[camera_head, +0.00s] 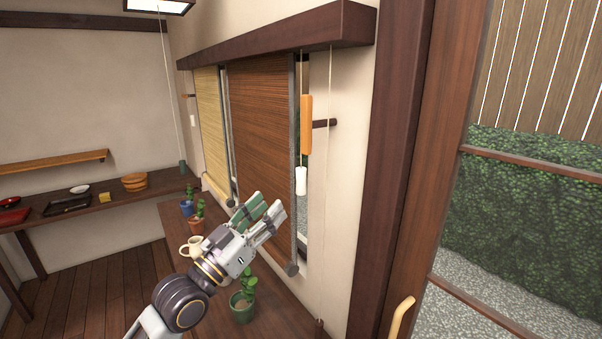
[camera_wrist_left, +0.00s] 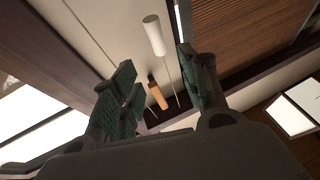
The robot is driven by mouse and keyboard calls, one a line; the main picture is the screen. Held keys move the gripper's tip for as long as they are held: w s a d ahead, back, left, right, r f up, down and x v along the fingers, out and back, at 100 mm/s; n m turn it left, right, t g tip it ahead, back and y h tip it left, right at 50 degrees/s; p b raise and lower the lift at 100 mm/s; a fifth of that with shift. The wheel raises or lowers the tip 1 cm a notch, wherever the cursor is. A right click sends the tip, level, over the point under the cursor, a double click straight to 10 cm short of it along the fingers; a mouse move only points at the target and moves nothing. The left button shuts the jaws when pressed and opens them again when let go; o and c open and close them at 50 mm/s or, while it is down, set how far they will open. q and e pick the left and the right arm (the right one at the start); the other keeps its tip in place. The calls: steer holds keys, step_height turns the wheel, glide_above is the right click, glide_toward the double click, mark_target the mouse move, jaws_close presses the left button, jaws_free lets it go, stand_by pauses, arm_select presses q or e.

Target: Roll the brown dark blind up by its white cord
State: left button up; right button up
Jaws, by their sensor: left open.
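The brown dark blind (camera_head: 262,125) hangs down over the window, lowered most of the way. A white cylindrical pull (camera_head: 301,181) hangs near its right edge, below an orange wooden pull (camera_head: 306,125). The cords above them are thin. My left gripper (camera_head: 268,211) is open and empty, lower left of the white pull and in front of the blind's lower part. In the left wrist view, the white pull (camera_wrist_left: 153,36) shows beyond the open fingers (camera_wrist_left: 155,72), apart from them, and the orange pull (camera_wrist_left: 158,96) shows between them. My right gripper is out of view.
A yellow blind (camera_head: 212,128) hangs to the left. Below the window a wooden counter (camera_head: 275,318) holds potted plants (camera_head: 242,305) and a cream jug (camera_head: 192,247), close under my left arm. Another thin cord hangs along the wall at right, beside the door frame (camera_head: 385,180).

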mark_target(298, 176)
arm_select(q)
steer(key=p+x, duration=0.3)
steer(key=x, duration=0.8)
steer(key=shift+p+x, duration=0.35)
steer(key=shift+x, duration=0.85)
steer(key=shift+f, duration=0.1)
jaws_close()
